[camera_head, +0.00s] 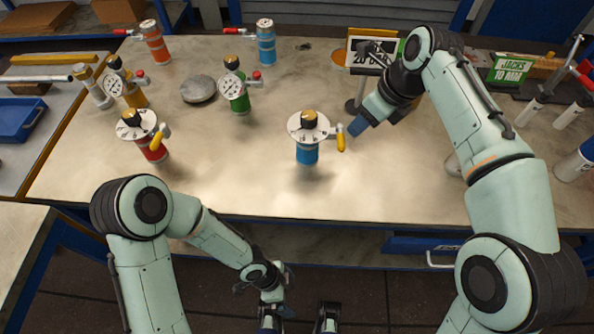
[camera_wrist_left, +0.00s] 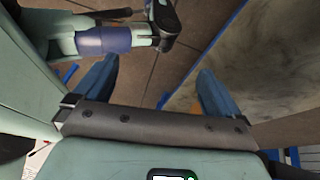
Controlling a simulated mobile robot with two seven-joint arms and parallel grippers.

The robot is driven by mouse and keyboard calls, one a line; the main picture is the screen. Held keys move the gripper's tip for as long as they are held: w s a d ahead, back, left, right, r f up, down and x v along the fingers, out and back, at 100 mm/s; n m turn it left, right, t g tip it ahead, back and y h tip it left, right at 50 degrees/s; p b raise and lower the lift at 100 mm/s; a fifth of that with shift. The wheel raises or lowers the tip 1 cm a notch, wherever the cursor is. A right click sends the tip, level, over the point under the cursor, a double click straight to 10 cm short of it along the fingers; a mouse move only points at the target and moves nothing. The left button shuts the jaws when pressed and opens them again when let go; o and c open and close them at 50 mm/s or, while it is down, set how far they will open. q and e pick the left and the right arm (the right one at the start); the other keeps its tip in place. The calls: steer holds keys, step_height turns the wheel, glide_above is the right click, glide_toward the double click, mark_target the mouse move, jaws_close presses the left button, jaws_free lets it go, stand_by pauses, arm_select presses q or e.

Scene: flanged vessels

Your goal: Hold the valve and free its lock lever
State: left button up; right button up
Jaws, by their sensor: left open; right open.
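A blue valve (camera_head: 307,152) stands upright near the front middle of the table, with a white round plate, a dark and gold knob and a yellow lever (camera_head: 340,138) on its right. A similar red valve (camera_head: 152,150) with a yellow lever (camera_head: 160,137) stands to the left. Which one is meant cannot be told. My right gripper (camera_head: 365,118) is open, just right of the blue valve's lever and apart from it. My left gripper (camera_head: 298,318) is low in front of the table. In the left wrist view its open fingers (camera_wrist_left: 157,75) have nothing between them.
Gauge-topped vessels, one green (camera_head: 240,100) and one yellow (camera_head: 138,97), stand further back. A red vessel (camera_head: 155,45) and a blue one (camera_head: 266,45) are at the rear. A grey disc (camera_head: 198,89) lies left of the green one. The table front is mostly clear.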

arm_select(q)
steer(key=w+d+r+m+t+y, duration=0.1)
steer(key=w+d+r+m+t, duration=0.1)
steer(key=w+r+m+t, duration=0.55)
steer(key=w+d+r+m+t+y, duration=0.1)
steer(key=w+d+r+m+t, duration=0.3)
steer(key=r+m, duration=0.7)
steer(key=m+t, duration=0.3)
steer(key=t, duration=0.1)
glide_toward(305, 152)
steer(key=x, duration=1.3)
steer(key=c, duration=1.7)
steer(key=shift+o, duration=0.2)
